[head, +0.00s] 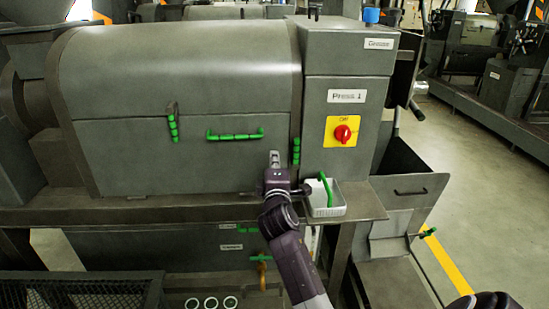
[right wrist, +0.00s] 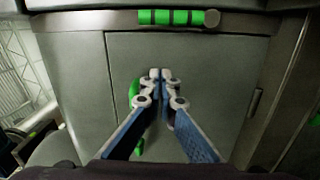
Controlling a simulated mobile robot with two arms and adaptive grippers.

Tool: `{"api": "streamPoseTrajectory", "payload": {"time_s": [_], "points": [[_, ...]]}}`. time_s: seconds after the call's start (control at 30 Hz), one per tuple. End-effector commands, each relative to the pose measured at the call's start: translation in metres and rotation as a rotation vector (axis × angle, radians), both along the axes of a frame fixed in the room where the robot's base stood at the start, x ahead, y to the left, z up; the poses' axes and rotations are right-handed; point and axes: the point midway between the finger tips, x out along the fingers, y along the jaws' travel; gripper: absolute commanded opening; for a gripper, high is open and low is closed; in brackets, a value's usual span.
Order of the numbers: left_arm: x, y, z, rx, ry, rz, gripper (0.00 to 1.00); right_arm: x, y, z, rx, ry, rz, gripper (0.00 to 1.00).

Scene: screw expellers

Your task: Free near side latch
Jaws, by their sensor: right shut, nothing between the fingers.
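The press cover carries a ribbed green latch (head: 296,151) at its right edge, standing vertical against the frame strip. It also shows in the right wrist view as a ribbed green bar (right wrist: 178,18) along the top strip. A second green latch (head: 173,124) sits at the left, slightly tilted. A green handle (head: 235,135) lies horizontally between them; it shows behind my fingers in the right wrist view (right wrist: 134,93). My right gripper (head: 275,159) is shut and empty, in front of the cover, left of the right latch and apart from it. My left gripper is not in view.
A white tray (head: 340,211) with a green-handled item (head: 325,188) stands on the ledge right of my right gripper. A red knob on a yellow plate (head: 342,132) is on the control box. A grey open bin (head: 400,187) stands further right.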

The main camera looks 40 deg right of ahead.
Motion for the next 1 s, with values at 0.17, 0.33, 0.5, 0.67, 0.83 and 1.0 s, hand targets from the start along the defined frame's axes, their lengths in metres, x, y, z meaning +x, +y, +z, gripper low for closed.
{"api": "streamPoseTrajectory", "payload": {"time_s": [0.17, 0.33, 0.5, 0.67, 0.83, 1.0], "points": [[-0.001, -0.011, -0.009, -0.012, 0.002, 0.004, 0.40, -0.021, 0.013, -0.003, -0.001, 0.001, -0.001, 0.00], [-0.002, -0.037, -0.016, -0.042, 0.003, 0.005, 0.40, -0.043, 0.029, -0.003, 0.001, 0.001, 0.000, 0.00], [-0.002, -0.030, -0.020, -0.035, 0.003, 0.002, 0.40, -0.059, 0.039, -0.002, 0.001, 0.001, -0.001, 0.00], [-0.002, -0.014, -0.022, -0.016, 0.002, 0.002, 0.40, -0.065, 0.043, -0.001, 0.000, 0.000, -0.001, 0.00], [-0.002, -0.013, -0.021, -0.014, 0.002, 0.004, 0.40, -0.066, 0.044, 0.000, -0.001, 0.001, -0.001, 0.00], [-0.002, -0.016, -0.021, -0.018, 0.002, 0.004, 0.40, -0.066, 0.044, 0.000, -0.001, 0.001, -0.001, 0.00]]}}
